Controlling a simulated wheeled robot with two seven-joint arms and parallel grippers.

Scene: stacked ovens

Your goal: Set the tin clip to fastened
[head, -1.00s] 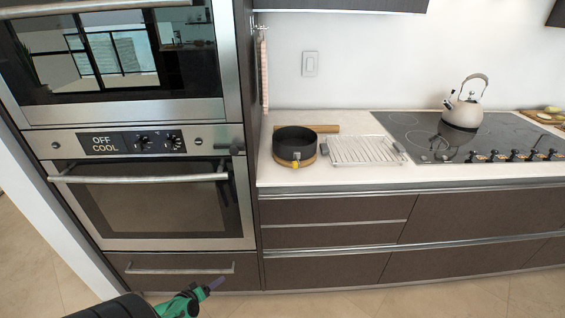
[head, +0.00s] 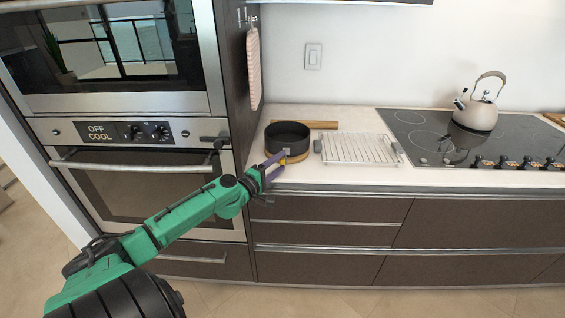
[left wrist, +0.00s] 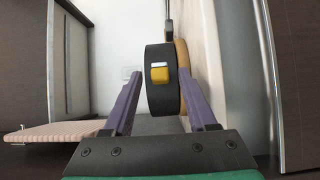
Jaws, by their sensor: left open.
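The round black tin (head: 288,137) stands on a wooden round on the counter, left of the wire rack. Its yellow clip is on the front side and shows clearly in the left wrist view (left wrist: 159,74), on the black wall of the tin. I cannot tell the clip's state for sure. My left gripper (head: 277,161) is in front of the tin, its purple fingers near the clip. In the left wrist view the open fingers (left wrist: 162,75) appear on either side of the tin, with nothing held. My right gripper is not in view.
A wire rack (head: 358,149) stands close right of the tin, with a wooden board (head: 310,124) behind. The oven tower (head: 235,80) rises on the left, with a pink striped cloth or mitt (head: 254,70) on its side. A kettle (head: 474,114) stands on the hob.

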